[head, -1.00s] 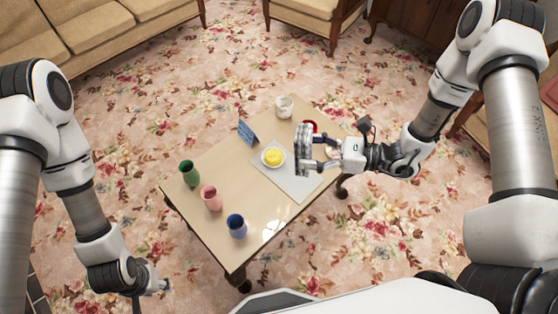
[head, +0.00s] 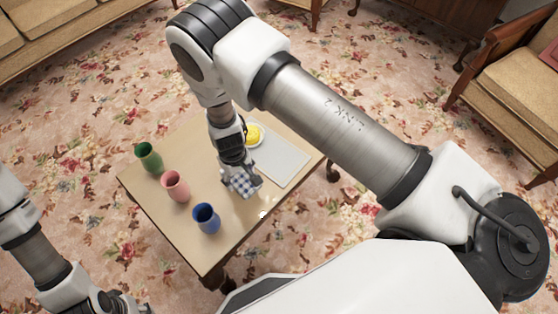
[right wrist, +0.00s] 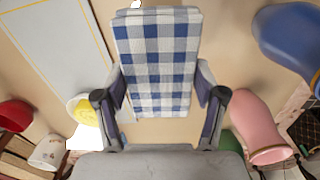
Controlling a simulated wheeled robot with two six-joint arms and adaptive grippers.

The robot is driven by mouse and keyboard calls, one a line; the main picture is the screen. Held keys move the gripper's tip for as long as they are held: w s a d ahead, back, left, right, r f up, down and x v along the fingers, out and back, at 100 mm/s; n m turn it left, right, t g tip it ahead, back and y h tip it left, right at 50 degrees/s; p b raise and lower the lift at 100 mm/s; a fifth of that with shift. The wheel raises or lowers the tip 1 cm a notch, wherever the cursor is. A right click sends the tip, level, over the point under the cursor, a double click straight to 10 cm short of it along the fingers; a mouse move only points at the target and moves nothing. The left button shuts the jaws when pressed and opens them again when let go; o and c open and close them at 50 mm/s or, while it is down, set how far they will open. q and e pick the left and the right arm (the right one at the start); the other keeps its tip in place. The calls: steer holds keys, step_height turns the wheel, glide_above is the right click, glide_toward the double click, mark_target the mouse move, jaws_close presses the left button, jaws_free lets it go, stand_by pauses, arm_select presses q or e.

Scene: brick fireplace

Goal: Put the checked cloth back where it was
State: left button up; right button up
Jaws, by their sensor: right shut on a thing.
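The blue-and-white checked cloth (head: 243,183) is in the jaws of my right gripper (head: 240,176), low over the table between the cups and the grey mat. In the right wrist view the checked cloth (right wrist: 155,60) stretches out from between the two fingers of the right gripper (right wrist: 160,98), which are shut on its sides. I cannot tell whether its underside touches the table. My left gripper sits at the bottom left edge of the head view, mostly cut off.
Green (head: 149,158), pink (head: 175,187) and blue (head: 206,219) cups stand along the table's left side. A grey mat (head: 280,160) lies at right, a yellow item (head: 253,135) on a plate beside it. In the wrist view, a white mug (right wrist: 48,152) and a red item (right wrist: 14,115) also show.

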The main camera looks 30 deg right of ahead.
steer(key=shift+w+a+f+n, duration=0.15)
steer(key=shift+w+f+n, duration=0.15)
steer(key=shift+w, duration=0.1)
steer(key=d+b, duration=0.2)
steer(key=w+d+f+b, duration=0.1)
steer(key=d+b, duration=0.2)
steer(key=w+d+f+b, duration=0.1)
steer(key=d+b, duration=0.1)
steer(key=b, duration=0.1)
steer(key=shift+d, duration=0.4)
steer(key=b, duration=0.3)
glide_above(279, 159)
steer(key=shift+a+r, duration=0.25)
steer(key=shift+r, duration=0.05)
steer(key=f+b, duration=0.3)
steer(key=b, duration=0.1)
steer(key=shift+d+f, duration=0.3)
steer(key=shift+f, duration=0.05)
steer(key=shift+c, duration=0.6)
steer(key=shift+r, duration=0.25)
steer(key=shift+c, duration=0.6)
steer(key=o, duration=1.6)
steer(key=shift+f, duration=0.1)
steer(key=shift+c, duration=0.2)
